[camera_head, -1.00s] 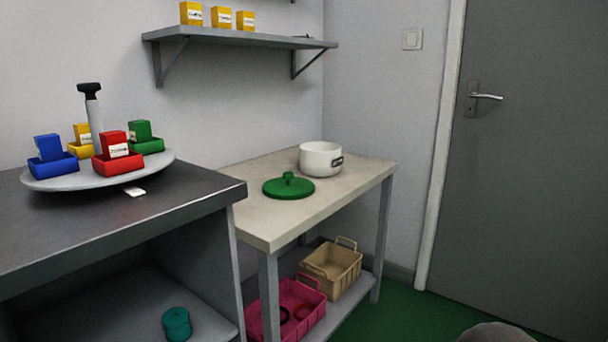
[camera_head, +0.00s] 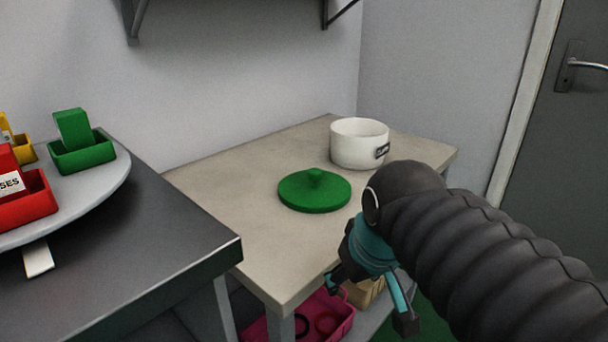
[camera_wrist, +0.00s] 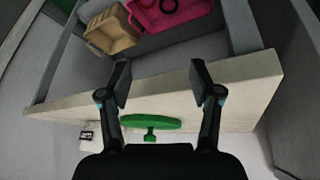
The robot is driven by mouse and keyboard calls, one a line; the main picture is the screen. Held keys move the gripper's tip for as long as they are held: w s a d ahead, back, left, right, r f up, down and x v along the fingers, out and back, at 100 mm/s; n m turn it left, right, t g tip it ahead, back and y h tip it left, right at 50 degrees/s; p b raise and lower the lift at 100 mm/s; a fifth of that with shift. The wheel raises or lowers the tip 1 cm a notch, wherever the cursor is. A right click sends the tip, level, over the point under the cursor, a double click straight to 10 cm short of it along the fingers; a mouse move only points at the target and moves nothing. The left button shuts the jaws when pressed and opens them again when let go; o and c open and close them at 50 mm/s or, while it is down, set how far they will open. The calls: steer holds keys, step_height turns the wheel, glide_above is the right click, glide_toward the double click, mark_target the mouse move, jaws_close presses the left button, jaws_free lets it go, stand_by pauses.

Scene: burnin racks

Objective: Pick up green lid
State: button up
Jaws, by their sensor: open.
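The green lid (camera_head: 314,190) lies flat on the beige table (camera_head: 240,215), knob up, left of and in front of the white pot (camera_head: 359,143). My gripper (camera_head: 368,299) is open and empty in front of the table's front edge, to the right of and nearer than the lid. In the wrist view the open fingers of my gripper (camera_wrist: 163,88) frame the table edge (camera_wrist: 260,85). The lid (camera_wrist: 152,122) shows beyond that edge, between the fingers and apart from them. The pot (camera_wrist: 95,135) is partly hidden behind the left finger.
A dark bench (camera_head: 130,240) with a round tray (camera_head: 112,190) of coloured bins stands on the left. Below the table are a pink basket (camera_head: 343,325) and a tan basket (camera_wrist: 108,30). The tabletop around the lid is clear.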

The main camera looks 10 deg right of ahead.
steer(key=w+r+n+g, duration=0.2)
steer(key=w+r+n, duration=0.4)
steer(key=w+r, duration=0.7)
step_height(320, 180, up, 5)
steer(key=n+g+p, duration=0.1)
steer(key=n+g, duration=0.2)
steer(key=n, duration=0.5)
glide_above(315, 170)
step_height(315, 170, down, 8)
steer(key=b, duration=0.3)
steer(key=shift+w+r, duration=0.1)
steer(key=shift+r, duration=0.1)
steer(key=shift+f+b, duration=1.1)
steer(key=shift+f, duration=1.9)
steer(key=shift+c, duration=0.2)
jaws_close()
